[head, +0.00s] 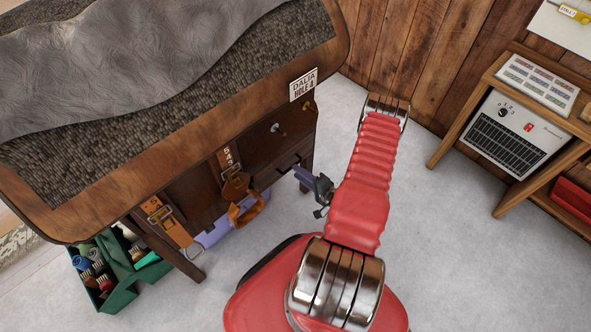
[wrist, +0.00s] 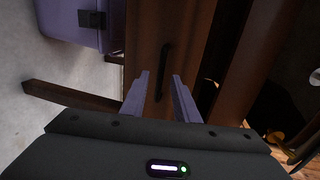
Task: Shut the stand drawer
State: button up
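The wooden stand (head: 170,150) fills the left of the head view. Its dark brown drawer (head: 278,158) is on the side facing my arm, partly seen. How far the drawer stands out cannot be told. In the wrist view the drawer front (wrist: 147,50) fills the middle, with a dark bar handle (wrist: 163,72) on it. My gripper (head: 304,177) is close to the drawer front. In the wrist view my gripper (wrist: 160,76) is open, its two purple fingers apart, one to each side of the handle. Contact with the handle cannot be told.
Leather straps with buckles (head: 235,185) hang on the stand beside the drawer. A lilac box (head: 228,228) sits under it; it also shows in the wrist view (wrist: 65,22). A green grooming box (head: 118,298) is at lower left. Floor to the right, before the shelf (head: 510,196), is clear.

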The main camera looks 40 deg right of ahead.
jog(key=shift+x, duration=1.65)
jog(key=shift+c, duration=0.3)
grip_shut()
